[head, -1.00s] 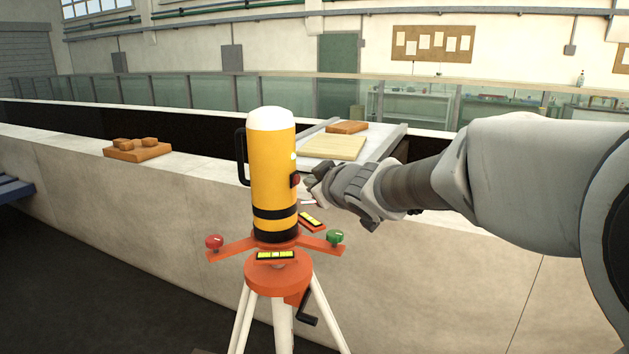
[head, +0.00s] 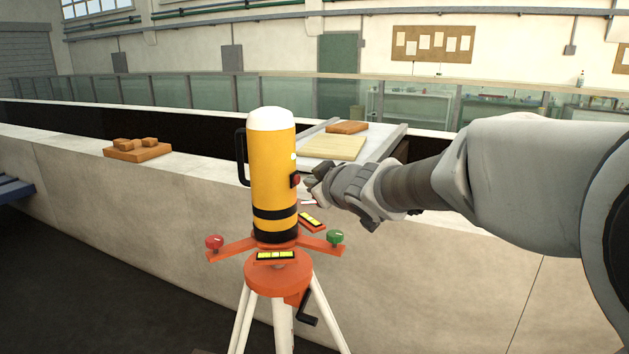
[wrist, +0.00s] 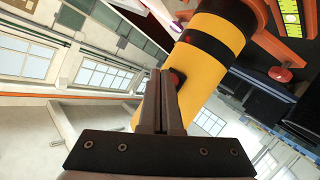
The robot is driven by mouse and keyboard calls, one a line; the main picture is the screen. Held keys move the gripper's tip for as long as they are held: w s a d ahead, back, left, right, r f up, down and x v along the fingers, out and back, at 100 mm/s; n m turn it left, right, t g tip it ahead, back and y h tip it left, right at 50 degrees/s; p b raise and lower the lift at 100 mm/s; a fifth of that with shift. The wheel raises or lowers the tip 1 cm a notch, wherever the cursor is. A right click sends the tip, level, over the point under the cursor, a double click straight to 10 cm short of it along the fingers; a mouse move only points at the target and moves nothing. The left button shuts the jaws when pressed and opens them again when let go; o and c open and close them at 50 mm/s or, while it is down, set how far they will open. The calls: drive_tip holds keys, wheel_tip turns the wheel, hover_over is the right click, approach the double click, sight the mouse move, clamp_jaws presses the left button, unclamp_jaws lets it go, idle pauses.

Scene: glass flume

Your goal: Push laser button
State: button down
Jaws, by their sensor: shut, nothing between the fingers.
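The laser is a yellow cylinder (head: 272,165) with a white top, black bands and a black side handle, upright on an orange tripod head. Its red button (head: 295,180) sits in a dark mount on the right side. In the wrist view the yellow body (wrist: 205,75) is tilted across the picture, and the red button (wrist: 177,77) shows just beside the fingertips. My gripper (head: 310,183) is just right of the button in the head view. In the wrist view my gripper (wrist: 160,75) has its fingers together and empty. I cannot tell whether the tips touch the button.
The tripod head has a red knob (head: 214,242), a green knob (head: 335,237) and a spirit level (head: 275,255). The pale flume wall (head: 120,195) runs behind. A board with wooden blocks (head: 137,150) and a pale wooden slab (head: 333,147) lie on top.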

drive_tip(key=shift+a, duration=0.1)
idle(0.4)
drive_tip(key=shift+w+a, duration=0.15)
drive_tip(key=shift+a, duration=0.3)
idle(0.4)
drive_tip(key=shift+s+d, duration=0.2)
drive_tip(key=shift+d, duration=0.35)
drive_tip(key=d+p, duration=0.1)
drive_tip(key=d, duration=0.1)
drive_tip(key=s+d+p, duration=0.2)
drive_tip(key=d+p, duration=0.1)
drive_tip(key=shift+d, duration=0.3)
